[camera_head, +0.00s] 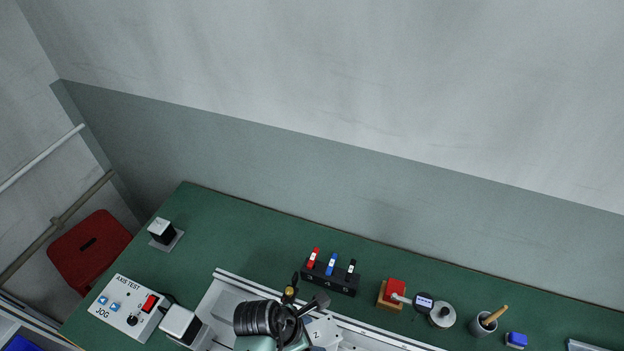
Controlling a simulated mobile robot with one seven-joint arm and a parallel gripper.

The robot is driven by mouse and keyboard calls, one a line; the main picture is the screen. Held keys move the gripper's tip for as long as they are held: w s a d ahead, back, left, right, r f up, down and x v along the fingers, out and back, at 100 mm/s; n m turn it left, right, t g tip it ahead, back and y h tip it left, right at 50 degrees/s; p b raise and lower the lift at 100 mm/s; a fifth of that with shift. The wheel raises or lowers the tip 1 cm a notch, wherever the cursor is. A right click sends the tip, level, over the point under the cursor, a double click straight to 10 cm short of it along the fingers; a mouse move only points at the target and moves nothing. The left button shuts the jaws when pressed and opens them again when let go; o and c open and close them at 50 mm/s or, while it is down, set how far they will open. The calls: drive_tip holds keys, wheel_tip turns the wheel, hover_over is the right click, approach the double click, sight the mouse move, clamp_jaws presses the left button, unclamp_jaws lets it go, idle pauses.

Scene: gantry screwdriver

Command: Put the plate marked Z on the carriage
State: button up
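A light grey plate marked Z (318,335) shows in the head view at the bottom centre, just right of my arm's end. My arm hides part of it. My gripper (302,309) is a cluster of dark parts beside the plate's upper left. I cannot make out its fingers clearly, nor whether it touches or holds the plate. The gantry (240,282) is a pale metal frame along the bench's front, running behind my arm. I cannot pick out the carriage; my arm and the frame's lower edge cover that area.
A control box marked JOG (118,311) and a motor (181,324) stand left.

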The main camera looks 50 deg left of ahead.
drive_tip(key=shift+f, duration=1.75)
drive_tip(key=shift+f, duration=0.15)
drive_tip(key=o, duration=1.6)
